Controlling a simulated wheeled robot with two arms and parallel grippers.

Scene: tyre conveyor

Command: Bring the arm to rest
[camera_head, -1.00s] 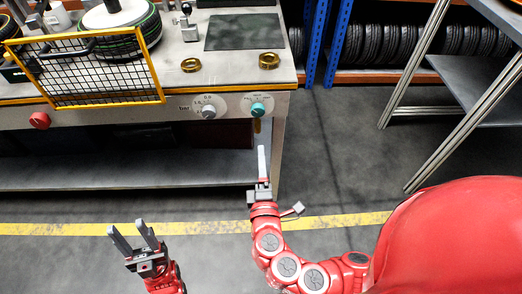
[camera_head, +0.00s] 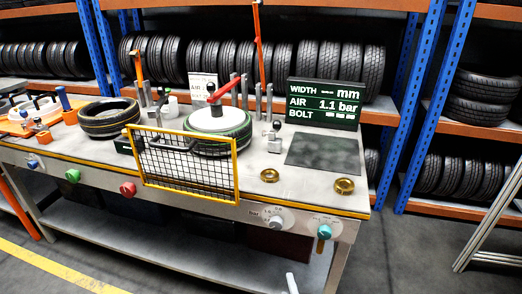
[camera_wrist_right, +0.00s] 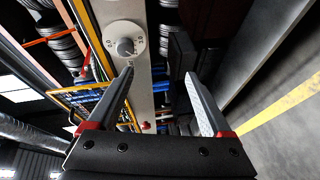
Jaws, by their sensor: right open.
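My right gripper (camera_wrist_right: 160,85) is open and empty in the right wrist view, with its two grey fingers apart. A dial with a grey knob (camera_wrist_right: 125,42) on the workbench front shows beyond the left finger, with no contact visible. In the head view only a pale fingertip, which appears to be my right gripper's (camera_head: 291,284), shows at the bottom edge, below the bench's right end. My left gripper is out of the picture.
The workbench (camera_head: 322,202) carries a tyre on a white hub (camera_head: 218,122), another tyre (camera_head: 108,118), a wire guard (camera_head: 190,172) and two brass rings (camera_head: 344,186). A sign (camera_head: 324,104) and tyre racks stand behind.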

